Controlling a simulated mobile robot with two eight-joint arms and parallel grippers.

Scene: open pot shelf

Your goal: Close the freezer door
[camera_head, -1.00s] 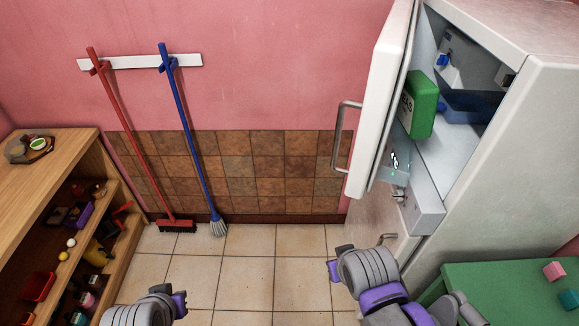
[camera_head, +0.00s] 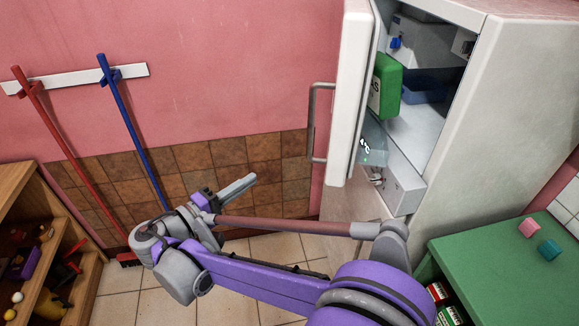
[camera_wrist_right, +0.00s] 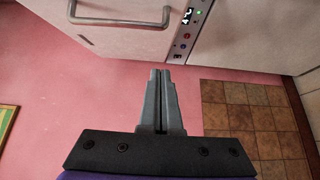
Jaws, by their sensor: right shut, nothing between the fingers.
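The white freezer door (camera_head: 347,90) stands open on the left side of the upper compartment (camera_head: 425,75) in the head view. Its grey bar handle (camera_head: 313,125) is on the door's left side, and it shows at the top of the right wrist view (camera_wrist_right: 120,18). My right gripper (camera_head: 248,182) is shut and empty. It is below and left of the door and handle, apart from both. The right wrist view shows its two fingers (camera_wrist_right: 158,75) pressed together below the door's edge. My left gripper is not in view.
A green box (camera_head: 389,85) and a blue bin (camera_head: 428,86) are inside the compartment. A green table (camera_head: 500,270) with small blocks stands at right. A wooden shelf (camera_head: 15,195), a red broom (camera_head: 65,150) and a blue mop (camera_head: 130,130) are at left.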

